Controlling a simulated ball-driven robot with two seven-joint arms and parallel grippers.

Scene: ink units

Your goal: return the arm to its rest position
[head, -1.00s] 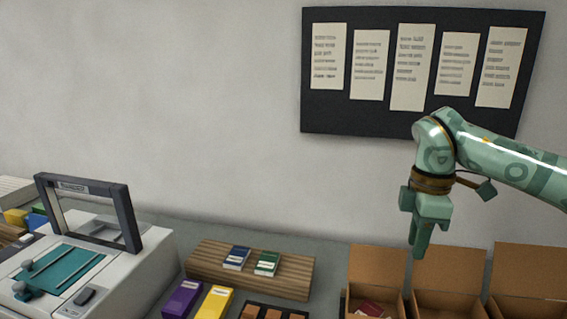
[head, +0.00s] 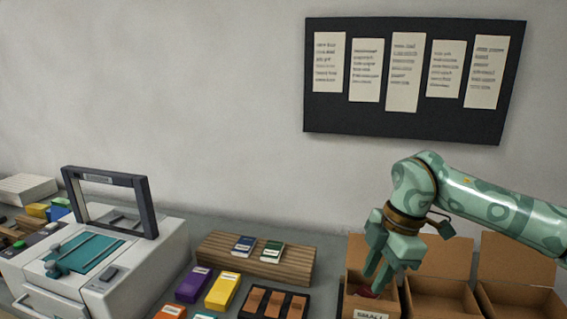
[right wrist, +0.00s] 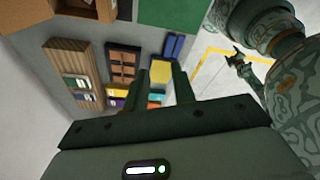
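My right gripper (head: 378,272) is in the head view at the end of the patterned green arm, fingers pointing down. It shows in front of the open cardboard box labelled SMALL (head: 372,314); its height above the box is unclear. In the right wrist view the two dark fingers of the right gripper (right wrist: 161,85) stand apart with nothing between them. My left gripper is not in the head view. Patterned arm parts and a small dark shape show at the right of the wrist view, but I cannot make out a left gripper for certain.
More open cardboard boxes (head: 440,300) stand at the right. A wooden stand (head: 290,268) holds a blue and a green pack; purple and yellow boxes (head: 222,291) lie in front. A white machine (head: 150,262) with a raised frame is at the left. The wall above is clear beside the notice board (head: 405,122).

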